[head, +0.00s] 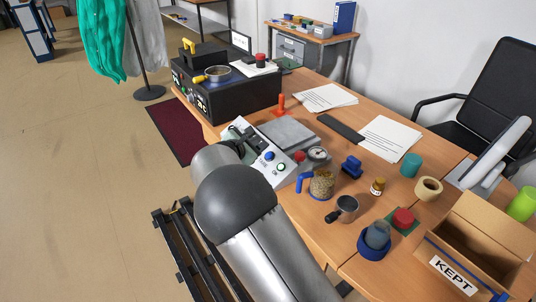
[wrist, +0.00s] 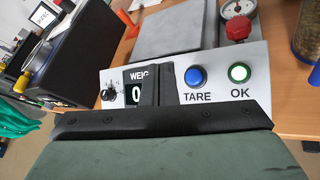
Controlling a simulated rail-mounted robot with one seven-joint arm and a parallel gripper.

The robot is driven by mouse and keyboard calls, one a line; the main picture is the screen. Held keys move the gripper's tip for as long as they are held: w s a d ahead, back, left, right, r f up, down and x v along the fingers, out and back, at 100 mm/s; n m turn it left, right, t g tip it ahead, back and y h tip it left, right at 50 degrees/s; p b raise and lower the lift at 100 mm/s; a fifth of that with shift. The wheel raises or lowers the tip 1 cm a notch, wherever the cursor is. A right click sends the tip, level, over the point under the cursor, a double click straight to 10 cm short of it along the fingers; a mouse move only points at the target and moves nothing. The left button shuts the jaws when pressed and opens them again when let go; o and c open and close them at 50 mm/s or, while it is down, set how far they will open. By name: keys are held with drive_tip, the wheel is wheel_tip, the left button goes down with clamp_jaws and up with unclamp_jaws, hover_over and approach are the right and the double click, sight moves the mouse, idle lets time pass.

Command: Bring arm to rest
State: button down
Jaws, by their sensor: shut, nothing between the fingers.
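My gripper (wrist: 156,72) is shut and empty. In the wrist view its dark fingers stand in front of the weighing scale's sloped panel (wrist: 262,80) and cover part of its "WEIG" label and display (wrist: 137,96). The blue TARE button (wrist: 196,76) and the green-lit OK button (wrist: 239,72) are clear to the right of the fingers. In the head view my gripper (head: 240,133) is by the left end of the same panel, partly hidden by my arm. Whether the fingers touch the panel cannot be told.
A black machine (head: 235,95) stands behind the scale. Open floor (head: 70,150) lies left.

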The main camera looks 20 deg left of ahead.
drive_tip(key=shift+d, duration=0.1)
drive_tip(key=d+r+m+g+h+p, duration=0.15)
drive_tip(key=d+m, duration=0.25)
drive_tip(key=d, duration=0.4)
drive_tip(key=d+r+m+g+h, duration=0.1)
drive_tip(key=d+r+m+g, duration=0.15)
drive_tip(key=d, duration=0.55)
drive_tip(key=s+d+r+m+g, duration=0.1)
drive_tip(key=s+d+m+g, duration=0.3)
drive_tip(key=d, duration=0.4)
drive_tip(key=s+d+r+m+g, duration=0.1)
drive_tip(key=s+d+m, duration=0.4)
drive_tip(key=s+d, duration=0.25)
drive_tip(key=s+d+m+g+y+p, duration=0.1)
drive_tip(key=s+m, duration=0.3)
drive_tip(key=s, duration=0.4)
drive_tip(key=s+d+m+g+y+p, duration=0.1)
drive_tip(key=s+d+m, duration=0.3)
drive_tip(key=s, duration=0.5)
drive_tip(key=s+d+r+m+g+y+p, duration=0.1)
drive_tip(key=s+d+m+g+y, duration=0.1)
drive_tip(key=s, duration=0.7)
drive_tip(key=shift+s+d+m+y, duration=0.15)
drive_tip(key=shift+d+m+y, duration=0.55)
drive_tip(key=shift+m, duration=0.45)
